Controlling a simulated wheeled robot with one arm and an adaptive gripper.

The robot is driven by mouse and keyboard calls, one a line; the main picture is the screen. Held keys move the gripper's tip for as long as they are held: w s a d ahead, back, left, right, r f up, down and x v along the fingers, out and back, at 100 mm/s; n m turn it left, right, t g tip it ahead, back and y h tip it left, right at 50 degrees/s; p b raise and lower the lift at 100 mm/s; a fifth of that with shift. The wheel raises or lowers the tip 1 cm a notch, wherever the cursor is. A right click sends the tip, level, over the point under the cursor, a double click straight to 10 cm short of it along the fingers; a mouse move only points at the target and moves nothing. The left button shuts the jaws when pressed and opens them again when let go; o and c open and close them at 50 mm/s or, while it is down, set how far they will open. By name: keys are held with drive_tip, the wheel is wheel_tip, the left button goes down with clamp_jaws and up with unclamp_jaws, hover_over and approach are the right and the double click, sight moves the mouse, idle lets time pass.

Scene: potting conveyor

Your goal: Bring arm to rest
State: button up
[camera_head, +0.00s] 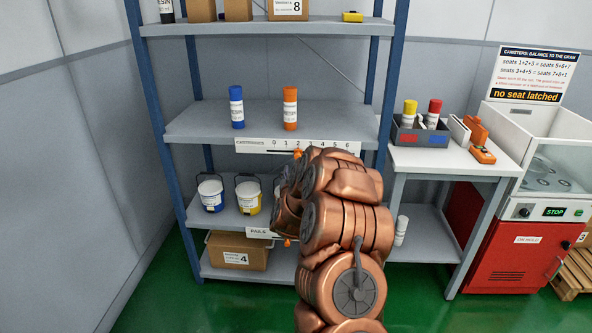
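My copper-coloured arm (345,225) rises from the bottom of the view, folded in front of the right part of the blue-framed shelf rack (265,120). My gripper (288,200) is at the arm's far end, near the lower shelves, and is mostly hidden behind my own links. Small orange bits show above and below it. Whether it is open or shut, or holds anything, cannot be seen.
A blue canister (236,108) and an orange canister (290,108) stand on the middle shelf. Pails (210,194) and a box (238,251) sit lower. At right are a table (450,160) with a canister tray (420,136) and a red-based machine (515,245). Green floor shows at left.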

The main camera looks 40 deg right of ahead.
drive_tip(key=shift+s+a, duration=0.1)
drive_tip(key=shift+s, duration=0.05)
idle(0.5)
drive_tip(key=w+a+r+n+y+p, duration=0.15)
drive_tip(key=a+y, duration=0.25)
drive_tip(key=a, duration=0.4)
drive_tip(key=a+r+n+y+p, duration=0.1)
drive_tip(key=a+r+n+y, duration=0.15)
drive_tip(key=a, duration=0.45)
drive_tip(key=s+a+r+n+g+y+p, duration=0.1)
drive_tip(key=s+a+g+y, duration=0.15)
drive_tip(key=s+a, duration=0.35)
drive_tip(key=s+a+r+n+g+y+p, duration=0.1)
drive_tip(key=s+a+g+y, duration=0.15)
drive_tip(key=a, duration=0.55)
drive_tip(key=s+a+r+n+g+y+p, duration=0.15)
drive_tip(key=s+a, duration=0.25)
drive_tip(key=s, duration=0.5)
drive_tip(key=s+a+r+n+g+p, duration=0.1)
drive_tip(key=s+a+g, duration=0.2)
drive_tip(key=s, duration=0.7)
drive_tip(key=s+r+g, duration=0.1)
drive_tip(key=s+g, duration=0.2)
drive_tip(key=s, duration=0.8)
drive_tip(key=s+r+g+h+p, duration=0.1)
drive_tip(key=s+r+g, duration=0.1)
drive_tip(key=s, duration=1)
drive_tip(key=shift+d+r+g+p, duration=0.2)
drive_tip(key=shift+g+p, duration=0.1)
drive_tip(key=shift+g, duration=0.15)
